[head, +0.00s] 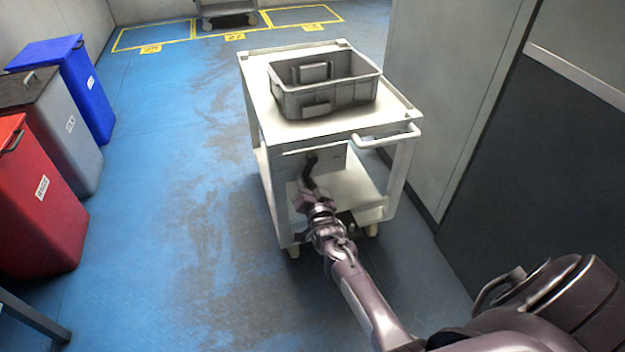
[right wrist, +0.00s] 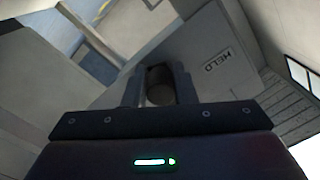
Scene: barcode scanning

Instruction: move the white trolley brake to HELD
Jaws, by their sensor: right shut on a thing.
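The white trolley (head: 345,128) stands in the middle of the head view. Its dark brake lever (head: 309,168) is on the near end, under the top. My right gripper (head: 306,190) is at the lever in the head view. In the right wrist view, my right gripper (right wrist: 160,88) is shut on a dark rounded part, the lever, between its two fingers. A plate marked HELD (right wrist: 215,58) shows just beside the fingers. The lever's exact position against the marking is partly hidden by the gripper. My left gripper is not in view.
A grey bin (head: 345,88) sits on the trolley top, and a white handle (head: 388,138) sticks out at its near right. Red (head: 40,215), grey (head: 62,130) and blue (head: 75,85) bins stand left. A grey cabinet (head: 500,130) is close on the right. Blue floor left of the trolley is clear.

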